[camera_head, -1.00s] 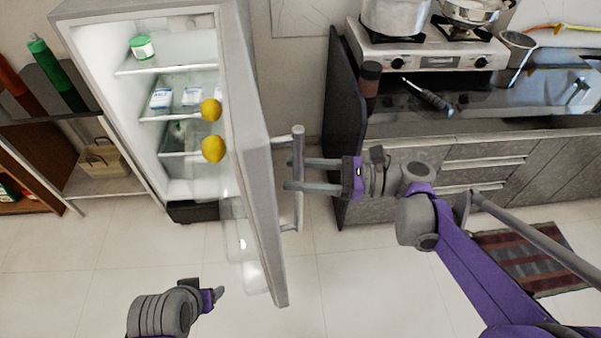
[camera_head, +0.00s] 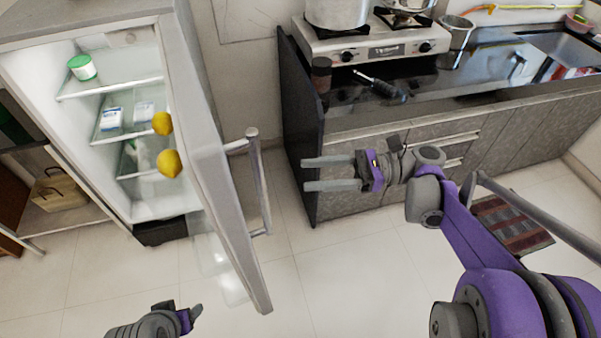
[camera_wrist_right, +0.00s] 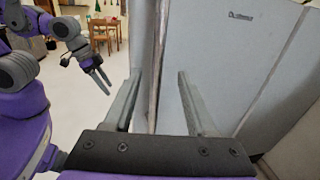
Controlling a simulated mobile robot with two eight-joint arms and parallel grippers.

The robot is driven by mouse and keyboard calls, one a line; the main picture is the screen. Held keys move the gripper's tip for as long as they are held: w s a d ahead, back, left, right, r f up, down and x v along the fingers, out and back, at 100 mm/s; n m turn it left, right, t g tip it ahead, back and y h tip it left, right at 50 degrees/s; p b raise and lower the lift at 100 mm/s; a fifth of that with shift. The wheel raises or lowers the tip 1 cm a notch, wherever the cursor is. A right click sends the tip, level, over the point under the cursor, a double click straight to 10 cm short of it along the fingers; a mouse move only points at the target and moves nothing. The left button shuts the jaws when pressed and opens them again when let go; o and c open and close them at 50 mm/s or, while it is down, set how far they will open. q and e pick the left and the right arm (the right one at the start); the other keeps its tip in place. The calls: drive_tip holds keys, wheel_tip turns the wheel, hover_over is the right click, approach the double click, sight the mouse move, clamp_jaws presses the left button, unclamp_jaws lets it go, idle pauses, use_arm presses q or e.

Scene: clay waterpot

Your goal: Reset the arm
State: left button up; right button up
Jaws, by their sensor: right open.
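My right gripper (camera_head: 331,174) is open and empty in the head view. Its two parallel fingers point left toward the fridge door handle (camera_head: 261,185), with a clear gap between fingertips and handle. In the right wrist view its fingers (camera_wrist_right: 158,92) stand apart with nothing between them. The grey fridge door (camera_head: 222,180) stands open. My left gripper (camera_head: 190,316) is at the bottom of the head view, left of the door. Its finger opening cannot be made out there. It also shows in the right wrist view (camera_wrist_right: 101,78), apparently holding nothing.
The open fridge (camera_head: 100,150) holds a green-lidded jar (camera_head: 82,67), small boxes and two yellow lemons (camera_head: 169,163) near the door. A counter (camera_head: 450,100) with stove and pot is at the right. The tiled floor (camera_head: 340,270) in front is clear.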

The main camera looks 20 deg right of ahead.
idle(0.5)
drive_tip(key=s+a+f+n+h+p, duration=0.3)
drive_tip(key=s+a+f+n+h, duration=0.3)
drive_tip(key=f+h, duration=0.2)
drive_tip(key=s+d+f+n+t+h+p, duration=0.1)
drive_tip(key=s+d+n+h+p, duration=0.1)
drive_tip(key=d+n+h, duration=0.2)
drive_tip(key=s+d+f+n+t+h+p, duration=0.1)
drive_tip(key=s+d+f+n+h, duration=0.1)
drive_tip(key=n, duration=0.8)
drive_tip(key=s+d+h, duration=0.1)
drive_tip(key=d+h, duration=0.1)
drive_tip(key=h, duration=0.1)
drive_tip(key=shift+s+d+f+h+p, duration=0.15)
drive_tip(key=shift+d+f+h+p, duration=0.1)
drive_tip(key=shift+h+p, duration=0.1)
